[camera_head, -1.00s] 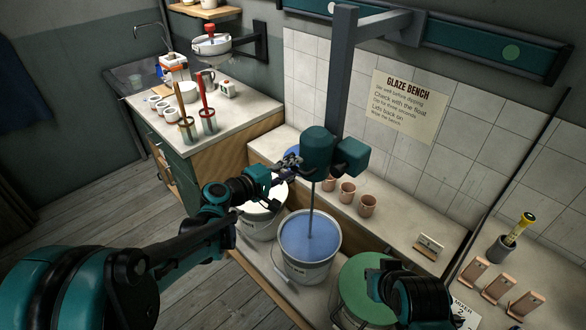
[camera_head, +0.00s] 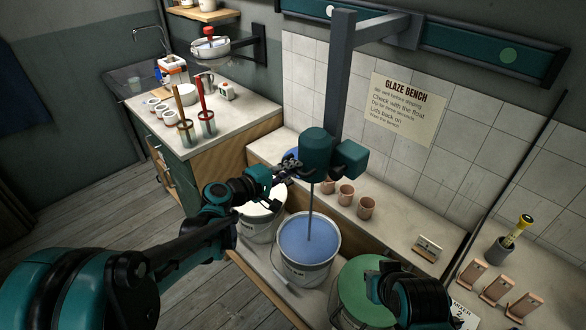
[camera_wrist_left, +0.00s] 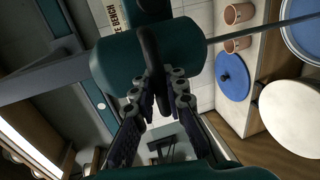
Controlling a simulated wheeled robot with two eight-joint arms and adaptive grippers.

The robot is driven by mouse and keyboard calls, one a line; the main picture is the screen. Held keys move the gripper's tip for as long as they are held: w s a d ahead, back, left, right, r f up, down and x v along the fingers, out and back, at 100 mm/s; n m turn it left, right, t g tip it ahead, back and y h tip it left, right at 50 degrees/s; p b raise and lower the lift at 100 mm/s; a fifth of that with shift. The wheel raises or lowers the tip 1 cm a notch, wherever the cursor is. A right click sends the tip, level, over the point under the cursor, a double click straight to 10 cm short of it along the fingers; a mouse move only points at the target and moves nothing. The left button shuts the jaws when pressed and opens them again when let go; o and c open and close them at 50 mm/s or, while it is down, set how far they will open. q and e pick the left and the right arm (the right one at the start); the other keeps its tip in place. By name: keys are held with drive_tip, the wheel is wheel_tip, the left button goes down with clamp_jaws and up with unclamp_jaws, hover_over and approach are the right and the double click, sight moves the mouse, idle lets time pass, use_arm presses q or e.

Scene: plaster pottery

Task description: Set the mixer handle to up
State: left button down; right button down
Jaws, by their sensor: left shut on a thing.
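The mixer (camera_head: 318,150) is a teal motor head on a grey post, and its thin shaft (camera_head: 311,205) stands in a bucket of blue glaze (camera_head: 309,240). In the left wrist view the mixer's teal body (camera_wrist_left: 115,62) carries a dark, bar-like handle (camera_wrist_left: 150,48). My left gripper (camera_head: 288,168) is at the left side of the mixer head. In the left wrist view its fingers (camera_wrist_left: 158,88) are shut on the handle's end. The fingers partly cover the handle. My right wrist (camera_head: 410,298) is at lower right over a green lid; its fingertips cannot be made out.
A white-filled bucket (camera_head: 262,215) stands left of the blue one, and a green-lidded bucket (camera_head: 355,295) stands right. Several clay cups (camera_head: 347,194) line the ledge behind. A side counter (camera_head: 235,112) holds brushes and cups. The grey post (camera_head: 338,75) rises behind the mixer.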

use_arm(q)
wheel_tip(320, 180, up, 18)
drive_tip(key=p, duration=1.2)
drive_tip(key=shift+r, duration=0.25)
drive_tip(key=shift+w, duration=0.1)
drive_tip(key=c, duration=1.9)
unclamp_jaws()
drive_tip(key=shift+r, duration=0.1)
drive_tip(key=shift+o, duration=0.5)
drive_tip(key=shift+s, duration=0.2)
drive_tip(key=v, duration=1.2)
